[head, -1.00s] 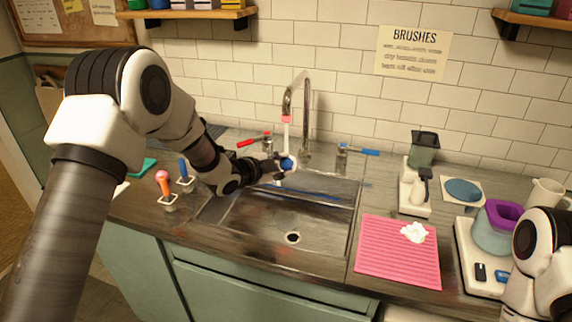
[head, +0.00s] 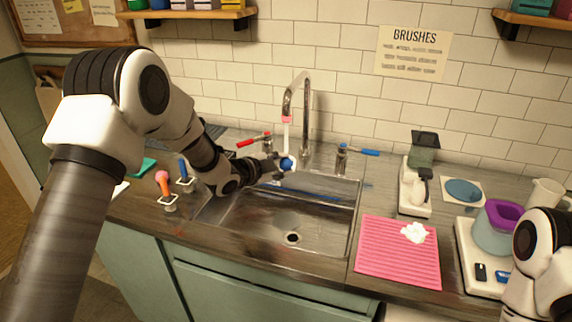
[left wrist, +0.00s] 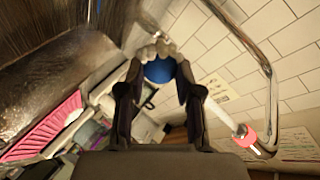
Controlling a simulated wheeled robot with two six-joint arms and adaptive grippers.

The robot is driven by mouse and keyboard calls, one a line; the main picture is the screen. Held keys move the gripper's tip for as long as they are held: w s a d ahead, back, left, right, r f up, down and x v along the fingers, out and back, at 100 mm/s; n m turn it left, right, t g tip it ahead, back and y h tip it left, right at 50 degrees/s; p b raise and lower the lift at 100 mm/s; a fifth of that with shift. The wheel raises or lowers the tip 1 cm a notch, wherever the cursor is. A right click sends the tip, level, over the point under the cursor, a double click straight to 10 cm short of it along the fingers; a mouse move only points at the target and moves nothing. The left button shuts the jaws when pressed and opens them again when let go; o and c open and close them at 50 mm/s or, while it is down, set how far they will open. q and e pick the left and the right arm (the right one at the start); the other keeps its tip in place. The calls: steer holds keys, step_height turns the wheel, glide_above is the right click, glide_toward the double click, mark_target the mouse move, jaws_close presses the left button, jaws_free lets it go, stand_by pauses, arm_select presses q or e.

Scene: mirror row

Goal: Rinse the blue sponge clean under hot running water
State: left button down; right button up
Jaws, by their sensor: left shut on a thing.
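My left gripper (head: 278,167) is shut on the blue sponge (head: 287,163), holding it over the sink (head: 325,220) below the faucet (head: 305,110). A pale water stream (head: 286,137) falls from the pink-ringed spout onto or right beside the sponge. In the left wrist view the sponge (left wrist: 160,71) sits between the fingertips (left wrist: 158,75), with greyish lumps along its far edge. The stream (left wrist: 222,113) passes close to one finger. The red tap handle (head: 253,140) points left; the blue tap handle (head: 363,151) points right. My right gripper is out of view.
A pink ribbed mat (head: 397,255) with a white lump (head: 414,232) lies right of the sink. A dispenser (head: 416,190) and a scale with a purple-rimmed jug (head: 495,228) stand further right. Brushes in holders (head: 164,185) stand left of the sink.

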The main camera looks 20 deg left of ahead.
arm_select(q)
steer(key=shift+d, duration=0.35)
steer(key=shift+a, duration=0.45)
steer(key=shift+d, duration=0.45)
steer(key=shift+a, duration=0.45)
steer(key=shift+d, duration=0.15)
steer(key=shift+d, duration=0.3)
steer(key=shift+a, duration=0.25)
steer(key=shift+a, duration=0.2)
stand_by(0.3)
